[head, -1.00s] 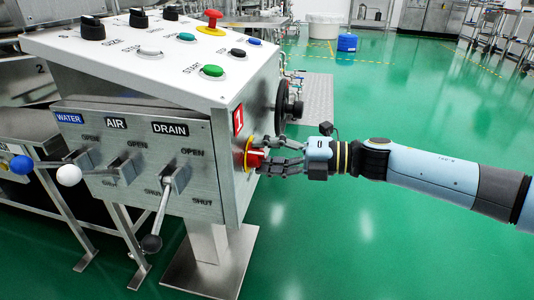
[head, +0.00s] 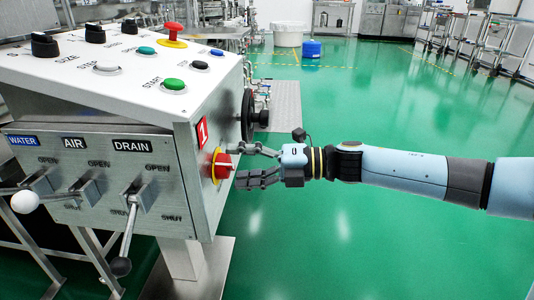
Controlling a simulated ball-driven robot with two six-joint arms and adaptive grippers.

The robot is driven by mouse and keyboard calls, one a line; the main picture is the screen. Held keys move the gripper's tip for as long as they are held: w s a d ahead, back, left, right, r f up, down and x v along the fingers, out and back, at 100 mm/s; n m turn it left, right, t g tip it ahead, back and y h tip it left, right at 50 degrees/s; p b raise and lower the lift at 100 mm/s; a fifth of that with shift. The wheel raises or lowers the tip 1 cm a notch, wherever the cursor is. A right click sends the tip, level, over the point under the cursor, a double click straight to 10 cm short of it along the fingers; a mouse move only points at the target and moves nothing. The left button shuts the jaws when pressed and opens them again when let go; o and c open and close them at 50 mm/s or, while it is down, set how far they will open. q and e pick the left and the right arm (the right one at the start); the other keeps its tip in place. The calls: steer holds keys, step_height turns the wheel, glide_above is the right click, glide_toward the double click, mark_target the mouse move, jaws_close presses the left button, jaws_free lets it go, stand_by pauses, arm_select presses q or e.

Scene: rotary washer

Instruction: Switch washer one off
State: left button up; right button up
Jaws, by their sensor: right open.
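The control box of washer one (head: 185,165) stands at the left on a metal post, with a red "1" label (head: 202,132) on its right side. Below the label is a red rotary switch (head: 223,166) on a yellow round plate. My right gripper (head: 258,165) reaches in from the right beside the switch. Its fingers are open and spread, with the tips close to the red knob. I cannot tell whether they touch it. My left gripper is not in view.
A black handwheel (head: 249,115) sticks out of the box's side just behind the switch. WATER, AIR and DRAIN levers are on the front, the DRAIN lever (head: 126,240) pointing down. The top carries knobs, buttons and a red mushroom button (head: 174,32).

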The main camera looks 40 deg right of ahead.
steer(key=v, duration=1)
steer(key=shift+s+d, duration=0.2)
steer(key=shift+f, duration=0.1)
